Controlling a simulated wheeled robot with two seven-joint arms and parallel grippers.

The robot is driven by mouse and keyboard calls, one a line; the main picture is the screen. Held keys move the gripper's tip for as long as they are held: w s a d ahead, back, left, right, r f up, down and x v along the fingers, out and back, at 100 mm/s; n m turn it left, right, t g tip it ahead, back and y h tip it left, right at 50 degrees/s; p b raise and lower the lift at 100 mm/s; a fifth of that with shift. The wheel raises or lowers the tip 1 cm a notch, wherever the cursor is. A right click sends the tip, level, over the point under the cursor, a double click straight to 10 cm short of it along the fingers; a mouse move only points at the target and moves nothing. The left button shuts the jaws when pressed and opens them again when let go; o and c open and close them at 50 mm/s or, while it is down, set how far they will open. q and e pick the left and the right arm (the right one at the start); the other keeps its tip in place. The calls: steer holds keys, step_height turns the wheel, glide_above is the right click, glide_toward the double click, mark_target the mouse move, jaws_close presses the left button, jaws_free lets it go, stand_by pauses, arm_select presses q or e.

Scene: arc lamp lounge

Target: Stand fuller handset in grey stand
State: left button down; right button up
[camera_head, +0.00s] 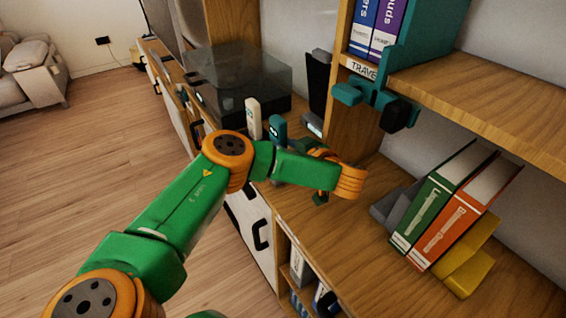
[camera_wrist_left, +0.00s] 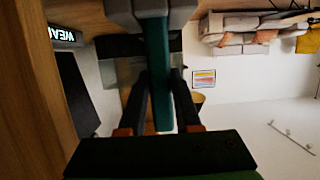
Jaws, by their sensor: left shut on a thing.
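A teal handset (camera_head: 277,128) with a small screen stands upright beside a white handset (camera_head: 253,118) on the long wooden cabinet. Its lower part is hidden by my left arm in the head view. In the left wrist view, my left gripper (camera_wrist_left: 163,85) is shut on the teal handset (camera_wrist_left: 158,60), with one dark finger on each side. A grey piece (camera_wrist_left: 122,12), seemingly the grey stand, is at the handset's end at the top of that view. I cannot tell whether the handset is fully seated in it. The screens are too small to read. My right gripper is not in view.
A dark box with a clear cover (camera_head: 240,80) and a black upright device (camera_head: 318,90) stand behind the handsets. Green and orange binders (camera_head: 440,215) lean between grey and yellow bookends at right. A teal fixture (camera_head: 375,98) hangs by the upper shelf (camera_head: 480,95).

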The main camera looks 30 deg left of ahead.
arm_select(q)
step_height(320, 180, down, 2)
steer(key=shift+f, duration=0.1)
steer(key=shift+r, duration=0.35)
steer(key=shift+f, duration=0.1)
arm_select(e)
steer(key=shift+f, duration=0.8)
arm_select(q)
steer(key=c, duration=0.6)
jaws_free()
